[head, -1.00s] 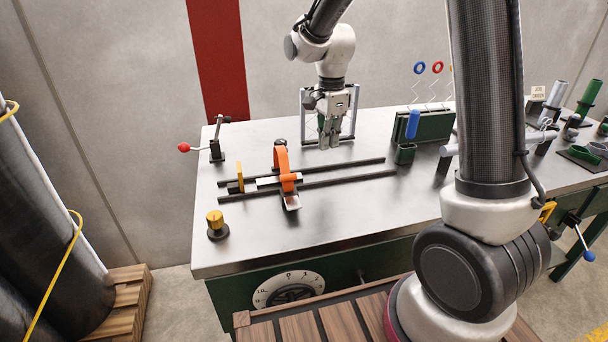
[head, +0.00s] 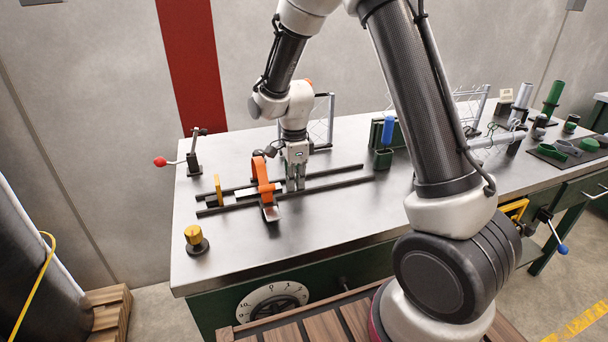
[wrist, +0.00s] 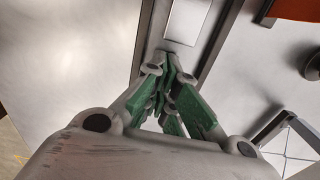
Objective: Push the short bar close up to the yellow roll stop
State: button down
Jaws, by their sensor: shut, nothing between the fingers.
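The yellow roll stop (head: 219,189) stands upright at the left end of two dark rails on the bench. The short bar (head: 246,192), pale and flat, lies between the rails to its right, with a small gap between them. An orange strap-like arch (head: 263,174) rises over the bar and hides part of it. My gripper (head: 296,187) is shut and empty, pointing down at the rails just right of the arch. In the wrist view its fingertips (wrist: 168,58) are near the end of a pale bar (wrist: 185,20) between the rails; I cannot tell whether they touch.
A yellow-topped knob (head: 195,238) stands in front of the rails. A lever with a red ball (head: 161,161) is at the back left. A wire-mesh frame (head: 322,120) stands behind my gripper. A blue-handled tool (head: 387,132) is to the right.

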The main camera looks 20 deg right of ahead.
aim_at(279, 184)
jog(key=shift+a, duration=0.45)
jog(key=shift+a, duration=0.1)
jog(key=a, duration=0.3)
jog(key=shift+a, duration=0.4)
jog(key=shift+w+d, duration=0.1)
